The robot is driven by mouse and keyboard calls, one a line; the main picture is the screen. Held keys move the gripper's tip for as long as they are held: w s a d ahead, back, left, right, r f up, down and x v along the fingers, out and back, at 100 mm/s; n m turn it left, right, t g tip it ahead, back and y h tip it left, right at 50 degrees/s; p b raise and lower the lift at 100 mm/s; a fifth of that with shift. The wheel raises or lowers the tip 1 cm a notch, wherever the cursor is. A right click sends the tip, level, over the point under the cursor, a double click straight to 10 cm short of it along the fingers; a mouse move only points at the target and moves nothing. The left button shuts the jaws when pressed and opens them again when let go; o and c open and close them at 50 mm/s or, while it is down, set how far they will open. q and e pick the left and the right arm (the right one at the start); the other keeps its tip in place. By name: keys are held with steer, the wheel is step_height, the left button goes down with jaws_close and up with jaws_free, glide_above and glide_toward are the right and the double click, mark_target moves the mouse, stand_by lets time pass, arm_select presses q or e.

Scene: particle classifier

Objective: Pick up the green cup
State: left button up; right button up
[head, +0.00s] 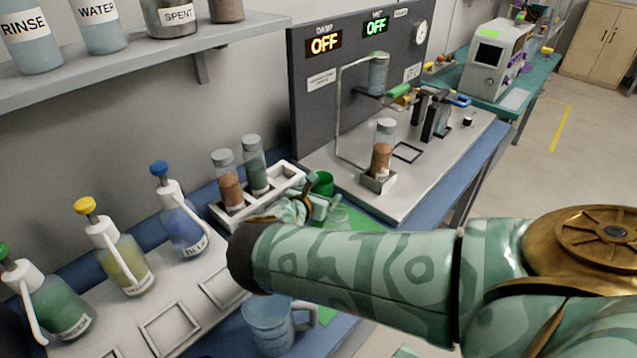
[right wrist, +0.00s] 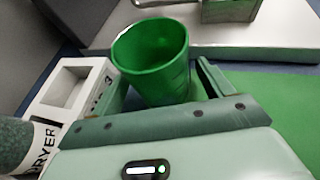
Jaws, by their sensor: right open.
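One finger of my right gripper (right wrist: 160,82) is on each side of the cup's lower part. The jaws are open, with a small gap visible at the right finger; contact at the left finger cannot be told. My left gripper is not in view.
A white rack (head: 290,180) with two filled vials stands close on the left; its edge also shows in the wrist view (right wrist: 50,100). A grey platform (head: 400,205) with a vial lies behind. A green mat (head: 357,224) is beside the cup. A blue mug (head: 268,325) stands in front.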

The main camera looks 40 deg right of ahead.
steer(key=shift+d, duration=0.3)
steer(key=c, duration=1.1)
steer(key=shift+r, duration=0.1)
steer(key=shift+c, duration=0.2)
